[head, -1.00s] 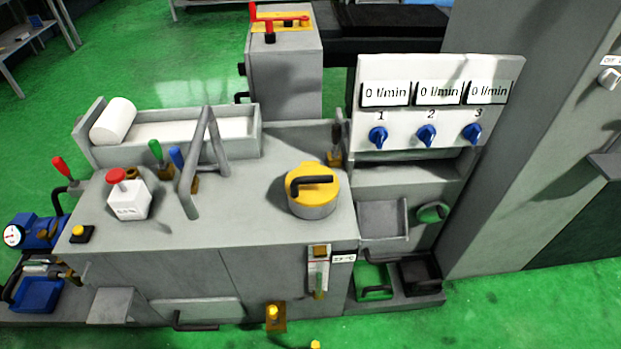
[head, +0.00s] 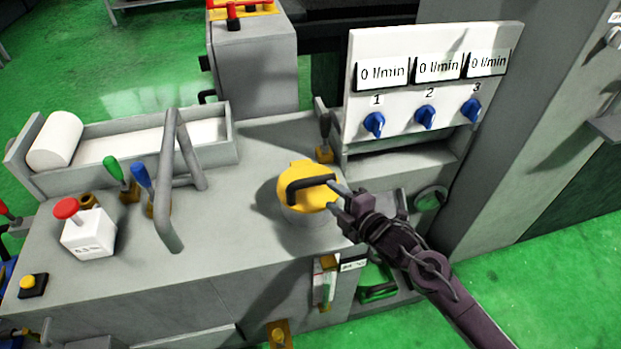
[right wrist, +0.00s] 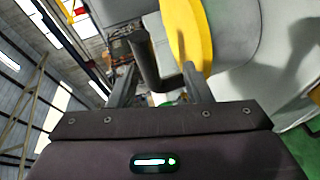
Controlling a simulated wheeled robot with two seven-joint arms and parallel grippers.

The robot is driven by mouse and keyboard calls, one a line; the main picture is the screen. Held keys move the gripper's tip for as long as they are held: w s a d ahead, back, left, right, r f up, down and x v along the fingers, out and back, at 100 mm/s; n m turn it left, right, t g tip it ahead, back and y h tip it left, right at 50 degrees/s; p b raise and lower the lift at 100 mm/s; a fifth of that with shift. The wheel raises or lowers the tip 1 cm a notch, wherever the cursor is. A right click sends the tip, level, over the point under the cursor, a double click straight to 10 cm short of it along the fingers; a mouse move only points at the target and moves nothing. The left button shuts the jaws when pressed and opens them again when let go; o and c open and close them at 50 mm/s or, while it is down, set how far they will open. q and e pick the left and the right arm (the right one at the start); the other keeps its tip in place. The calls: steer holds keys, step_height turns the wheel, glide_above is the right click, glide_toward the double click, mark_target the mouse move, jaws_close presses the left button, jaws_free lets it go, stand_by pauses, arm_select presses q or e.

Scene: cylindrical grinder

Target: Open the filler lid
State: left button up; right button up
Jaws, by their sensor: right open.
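The yellow filler lid (head: 312,198) sits closed on its round grey neck on top of the grey machine tank. It has a black bar handle (head: 310,181) across its top. My right gripper (head: 333,196) is open at the right end of the handle, its fingertips over the lid's right edge. In the right wrist view the black handle (right wrist: 147,62) shows between the two open fingers, with the yellow lid (right wrist: 190,35) beside it. I cannot tell whether a finger touches the handle. My left gripper is not in view.
A panel with blue knobs (head: 425,117) stands behind and right of the lid. A grey bent bar (head: 165,190), green and blue levers and a red-button box (head: 88,235) are to the left. A dark-handled lever (head: 325,140) stands close behind the lid.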

steer(key=shift+w+a+r+n+y, duration=0.4)
steer(key=shift+w+a+r+n, duration=0.1)
steer(key=shift+a+r+n, duration=0.25)
glide_above(311, 194)
steer(key=shift+f+p, duration=0.35)
steer(key=shift+f, duration=0.35)
jaws_close()
